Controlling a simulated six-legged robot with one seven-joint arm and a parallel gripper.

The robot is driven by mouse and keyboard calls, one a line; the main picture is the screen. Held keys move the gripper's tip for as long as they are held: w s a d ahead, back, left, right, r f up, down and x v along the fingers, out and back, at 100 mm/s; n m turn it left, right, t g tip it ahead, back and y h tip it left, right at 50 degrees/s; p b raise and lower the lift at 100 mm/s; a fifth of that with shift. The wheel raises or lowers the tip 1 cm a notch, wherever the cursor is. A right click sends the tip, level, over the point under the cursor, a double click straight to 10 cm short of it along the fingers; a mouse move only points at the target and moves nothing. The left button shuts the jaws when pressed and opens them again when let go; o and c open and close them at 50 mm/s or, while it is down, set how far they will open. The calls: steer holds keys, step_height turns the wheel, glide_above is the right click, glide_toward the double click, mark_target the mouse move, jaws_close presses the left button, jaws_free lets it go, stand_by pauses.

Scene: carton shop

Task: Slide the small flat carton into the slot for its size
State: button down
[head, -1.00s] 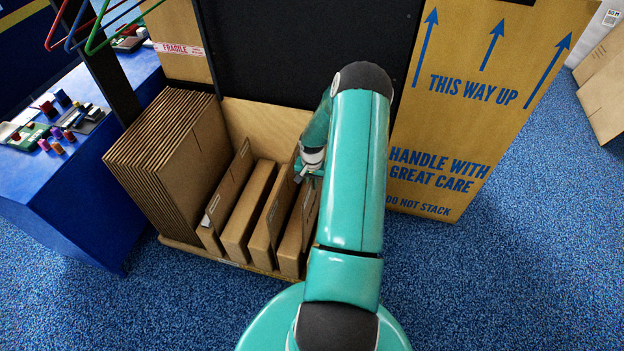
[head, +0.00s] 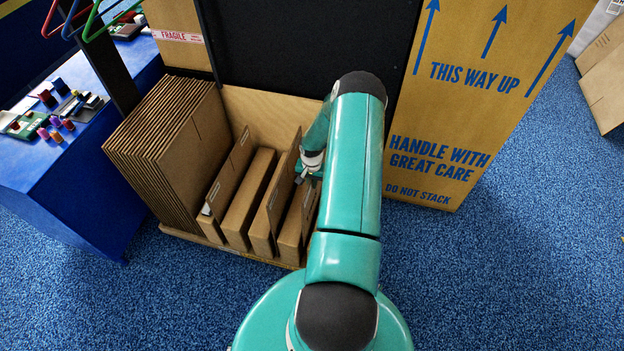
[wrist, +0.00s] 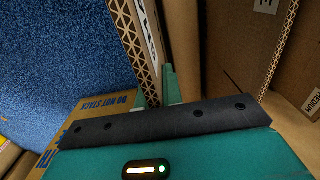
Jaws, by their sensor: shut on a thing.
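My gripper (head: 307,176) is inside the right part of a low wooden rack (head: 285,262), partly hidden by my arm in the head view. In the wrist view its fingers (wrist: 156,93) are shut on the edge of a thin brown carton (wrist: 131,38), with its corrugated edge showing. In the head view I cannot clearly tell the held carton from the upright panels beside it. The rack has upright dividers, and brown cartons (head: 247,203) stand in it, leaning slightly. The slot under my gripper is mostly hidden by my arm.
A stack of large flat cartons (head: 165,150) fills the rack's left side. A black panel (head: 290,45) rises behind the rack. A tall printed carton (head: 450,120) stands close on the right. A blue table (head: 65,190) is at left. Blue carpet in front is clear.

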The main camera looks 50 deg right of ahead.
steer(key=shift+f, duration=8.35)
steer(key=c, duration=1.5)
jaws_free()
steer(key=shift+r, duration=0.1)
step_height(320, 180, up, 14)
glide_above(312, 206)
steer(key=w+d, duration=0.1)
steer(key=shift+d, duration=0.1)
